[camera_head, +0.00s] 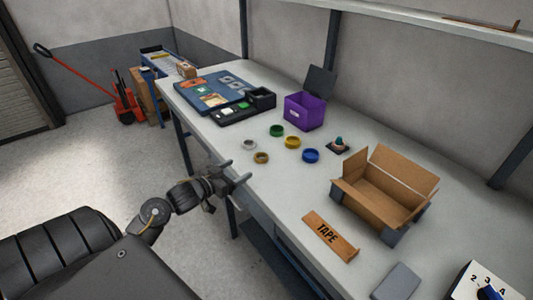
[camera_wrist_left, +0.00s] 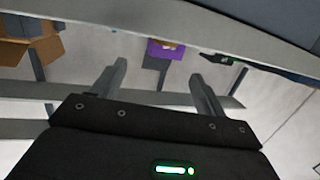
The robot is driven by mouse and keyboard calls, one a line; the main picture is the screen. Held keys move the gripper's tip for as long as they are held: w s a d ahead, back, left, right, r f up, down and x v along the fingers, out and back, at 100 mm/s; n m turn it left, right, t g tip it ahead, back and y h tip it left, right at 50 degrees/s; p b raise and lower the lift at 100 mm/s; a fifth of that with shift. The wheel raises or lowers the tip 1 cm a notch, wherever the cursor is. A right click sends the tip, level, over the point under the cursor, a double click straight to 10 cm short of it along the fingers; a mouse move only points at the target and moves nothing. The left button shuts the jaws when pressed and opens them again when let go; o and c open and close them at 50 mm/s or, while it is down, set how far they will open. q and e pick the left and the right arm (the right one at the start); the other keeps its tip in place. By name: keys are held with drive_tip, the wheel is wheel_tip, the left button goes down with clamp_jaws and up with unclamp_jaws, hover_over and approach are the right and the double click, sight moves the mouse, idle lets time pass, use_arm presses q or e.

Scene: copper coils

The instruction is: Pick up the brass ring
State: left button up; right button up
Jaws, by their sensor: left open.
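A small brass-brown ring (camera_head: 261,157) lies flat near the left edge of the workbench in the head view. A silver-grey ring (camera_head: 249,143) lies just behind it, and a yellow ring (camera_head: 293,142) lies to its right. My left gripper (camera_head: 240,172) is at the bench's near edge, a short way left of and below the brass ring in the picture, not touching it. Its two fingers stand apart and empty, as the left wrist view (camera_wrist_left: 158,72) also shows. The brass ring cannot be made out in the wrist view. My right gripper is not in view.
The workbench (camera_head: 285,195) also holds a green ring (camera_head: 277,130), a blue ring (camera_head: 311,155), a purple box (camera_head: 304,112), an open cardboard box (camera_head: 383,190) and a tape strip (camera_head: 331,236). Bare bench surrounds the brass ring. A red pallet jack (camera_head: 124,108) stands on the floor.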

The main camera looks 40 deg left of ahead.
sight(249, 169)
use_arm(q)
drive_tip(key=shift+w+f, duration=0.15)
drive_tip(key=shift+w, duration=0.85)
drive_tip(key=w, duration=0.2)
drive_tip(key=w+f, duration=0.1)
drive_tip(key=w, duration=0.1)
drive_tip(key=shift+w+d, duration=0.2)
drive_tip(key=shift+w, duration=0.05)
drive_tip(key=shift+w+r+p, duration=0.1)
drive_tip(key=shift+w+p, duration=0.2)
drive_tip(key=shift+w, duration=0.05)
drive_tip(key=w, duration=0.2)
drive_tip(key=w+f, duration=0.1)
drive_tip(key=w, duration=0.1)
drive_tip(key=shift+w+f, duration=0.1)
drive_tip(key=shift+w, duration=0.05)
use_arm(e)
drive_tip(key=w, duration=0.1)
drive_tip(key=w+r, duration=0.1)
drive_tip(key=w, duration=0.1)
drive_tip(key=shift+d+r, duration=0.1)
use_arm(q)
drive_tip(key=shift+c, duration=0.2)
drive_tip(key=c, duration=1.1)
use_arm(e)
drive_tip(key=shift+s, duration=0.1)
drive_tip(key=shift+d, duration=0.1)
